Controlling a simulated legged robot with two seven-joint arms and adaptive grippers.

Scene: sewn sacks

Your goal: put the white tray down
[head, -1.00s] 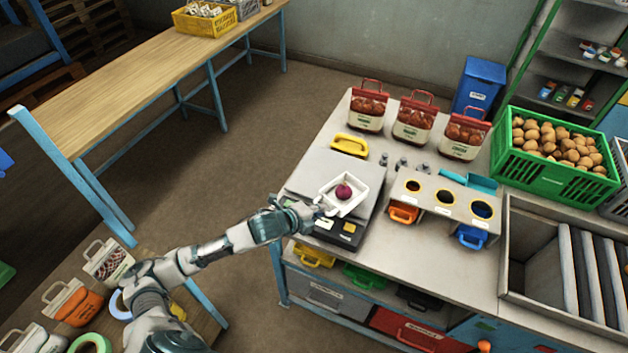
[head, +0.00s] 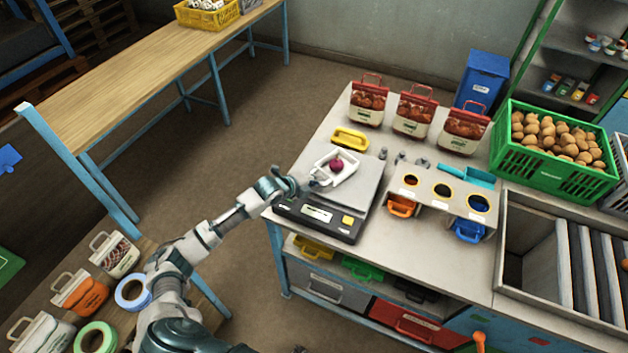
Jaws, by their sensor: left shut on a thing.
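The white tray (head: 347,174) is a small open dish with one red onion (head: 337,164) in it. It is over the left part of the scale's grey plate (head: 364,192); I cannot tell whether it touches the plate. My left gripper (head: 311,183) reaches in from the left and is shut on the tray's near left end. The scale's dark front panel (head: 318,215) shows below the gripper. My right gripper is not in view.
Several red-topped bags (head: 414,115) stand at the back. A stand with round holes (head: 442,191) is to the right, beside a green crate of potatoes (head: 555,152). The scale plate's right part is bare.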

